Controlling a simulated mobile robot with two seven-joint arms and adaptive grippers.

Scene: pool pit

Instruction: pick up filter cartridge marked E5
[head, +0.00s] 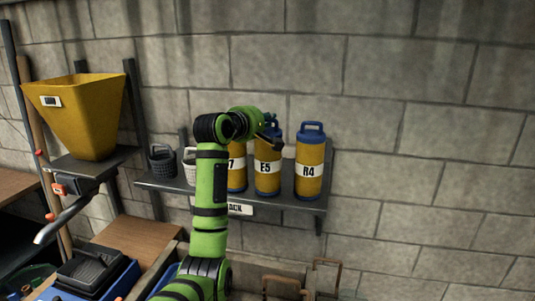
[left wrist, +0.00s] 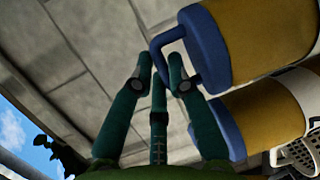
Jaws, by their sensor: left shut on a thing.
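The filter cartridge marked E5 (head: 267,178) is yellow with a blue cap and a white label. In the left wrist view the gripper (left wrist: 160,72) is shut on the blue loop handle of the upper cartridge (left wrist: 255,35), which I take as E5. The lower cartridge (left wrist: 265,112) is partly behind a finger. My right gripper is out of view.
The shelf (head: 165,184) also holds a dark basket (head: 162,162) and a pale basket (head: 190,160), partly behind my arm. A yellow hopper (head: 85,112) stands at left. Block wall (head: 430,130) rises behind; the space right of R4 is clear.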

